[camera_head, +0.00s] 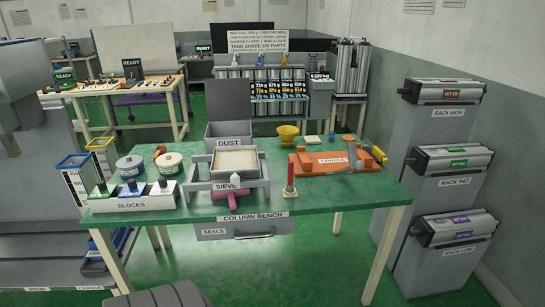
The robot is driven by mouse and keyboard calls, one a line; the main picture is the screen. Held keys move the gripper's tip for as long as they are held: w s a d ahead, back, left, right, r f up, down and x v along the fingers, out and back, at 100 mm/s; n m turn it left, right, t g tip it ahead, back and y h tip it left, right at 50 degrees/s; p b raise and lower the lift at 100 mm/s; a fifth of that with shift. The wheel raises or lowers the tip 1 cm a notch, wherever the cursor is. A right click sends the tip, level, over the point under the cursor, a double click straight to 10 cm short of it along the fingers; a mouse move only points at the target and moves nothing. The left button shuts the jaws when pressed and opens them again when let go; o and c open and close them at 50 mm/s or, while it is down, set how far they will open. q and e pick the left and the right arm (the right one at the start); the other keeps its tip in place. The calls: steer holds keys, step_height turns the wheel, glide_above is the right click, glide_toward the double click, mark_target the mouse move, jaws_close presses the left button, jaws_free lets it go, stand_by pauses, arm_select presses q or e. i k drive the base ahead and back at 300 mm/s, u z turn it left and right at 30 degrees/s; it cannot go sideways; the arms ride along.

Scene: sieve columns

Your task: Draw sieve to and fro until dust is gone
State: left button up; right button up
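The sieve (237,161) is a square frame with a pale beige, grainy-looking surface. It sits in a grey holder (265,187) labelled SIEVE near the front middle of the green column bench (320,197). A small white knob-like piece (235,180) stands at its front edge, and a magenta part (231,198) lies below it. A grey bin (228,140) labelled DUST stands right behind the sieve. I cannot tell whether the pale surface is dust or mesh. Neither of my grippers is in view.
A yellow funnel (288,133) stands behind. A grey rack (439,155) stands at right.

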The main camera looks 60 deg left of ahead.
mark_target(234, 162)
steer(key=u, duration=0.6)
steer(key=i, duration=0.95)
steer(key=u, duration=0.85)
